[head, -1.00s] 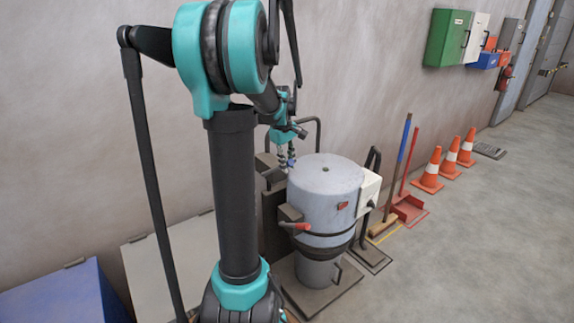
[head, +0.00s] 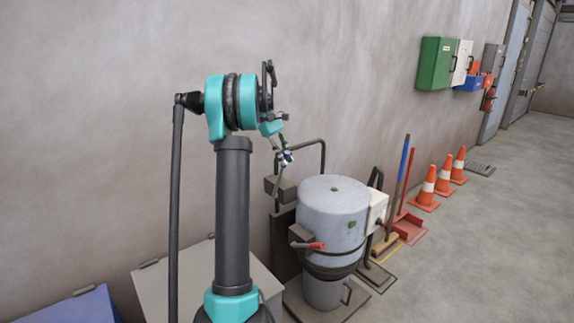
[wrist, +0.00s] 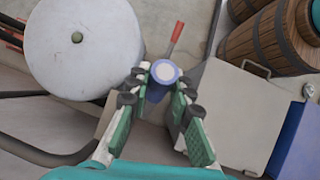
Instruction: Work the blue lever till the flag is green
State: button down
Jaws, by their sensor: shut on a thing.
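The blue lever's round grip (wrist: 165,72) sits between the fingertips of my gripper (wrist: 162,82) in the wrist view. My gripper is shut on it. In the head view my gripper (head: 286,157) is above and behind the left side of the grey drum, with a bit of the lever's blue (head: 288,158) showing. The lever's bar (head: 280,183) runs steeply down from there, and its lower end is hard to make out. A small flag (head: 352,224) on the drum's front is green.
The grey drum (head: 330,215) has a red-handled lever (head: 310,245) at its front left and a white box (head: 377,208) on its right. A bent pipe (head: 322,155) rises behind it. A broom, a red dustpan and orange cones (head: 427,187) stand to the right. Open floor lies front right.

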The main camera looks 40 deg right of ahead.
jog(key=shift+w+d+r+g, duration=0.1)
jog(key=shift+w+r+g, duration=0.15)
jog(key=shift+w, duration=0.3)
jog(key=c, duration=1.3)
grip_release()
jog(key=v, duration=1.2)
jog(key=shift+w+f, duration=0.15)
